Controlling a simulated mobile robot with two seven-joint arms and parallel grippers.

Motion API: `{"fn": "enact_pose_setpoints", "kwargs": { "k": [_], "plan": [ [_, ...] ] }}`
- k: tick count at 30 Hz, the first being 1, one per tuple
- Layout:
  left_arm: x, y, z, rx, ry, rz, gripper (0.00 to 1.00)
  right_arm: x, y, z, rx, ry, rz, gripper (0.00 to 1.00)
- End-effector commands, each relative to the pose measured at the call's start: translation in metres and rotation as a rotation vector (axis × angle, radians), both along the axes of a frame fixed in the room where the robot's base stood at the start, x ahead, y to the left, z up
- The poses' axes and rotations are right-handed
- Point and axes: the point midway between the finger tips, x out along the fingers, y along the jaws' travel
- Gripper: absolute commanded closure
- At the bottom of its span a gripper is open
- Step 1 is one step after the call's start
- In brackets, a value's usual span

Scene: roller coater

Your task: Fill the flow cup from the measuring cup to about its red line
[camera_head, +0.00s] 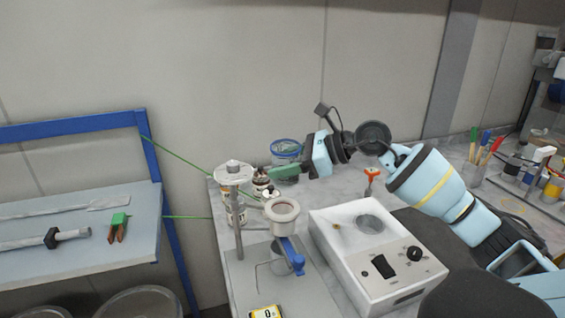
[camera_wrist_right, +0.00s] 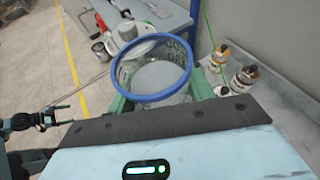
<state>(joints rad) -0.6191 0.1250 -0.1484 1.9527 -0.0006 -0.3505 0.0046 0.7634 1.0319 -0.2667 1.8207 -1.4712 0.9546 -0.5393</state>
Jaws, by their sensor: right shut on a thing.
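The measuring cup (camera_head: 286,149) is clear with a blue rim. My right gripper (camera_head: 285,172) is shut on it, with its green fingers on the cup's wall. In the right wrist view the cup (camera_wrist_right: 152,72) looks about upright and holds a pale grey liquid. The flow cup (camera_head: 282,212) is a pale round cup on a metal stand. It stands in front of the measuring cup and apart from it; its red line cannot be made out. My left gripper (camera_wrist_right: 62,114) shows small at the left of the right wrist view, its fingers apart and empty.
A glass beaker (camera_head: 288,262) stands under the flow cup, partly behind a blue part (camera_head: 293,250). A round white plate on a post (camera_head: 233,174) stands left. Small bottles (camera_wrist_right: 243,79) stand near the measuring cup. A white instrument box (camera_head: 377,262) is right of the stand.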

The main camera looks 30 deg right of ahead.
Motion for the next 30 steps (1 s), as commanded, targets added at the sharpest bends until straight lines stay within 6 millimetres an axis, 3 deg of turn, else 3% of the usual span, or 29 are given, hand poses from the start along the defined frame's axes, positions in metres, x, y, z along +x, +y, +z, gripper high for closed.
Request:
{"fn": "enact_pose_setpoints", "kwargs": {
  "k": [30],
  "plan": [
    [-0.027, -0.006, -0.033, -0.017, 0.081, 0.009, 0.10, 0.010, -0.008, -0.018, -0.280, -0.309, 0.000, 0.76]
  ]
}}
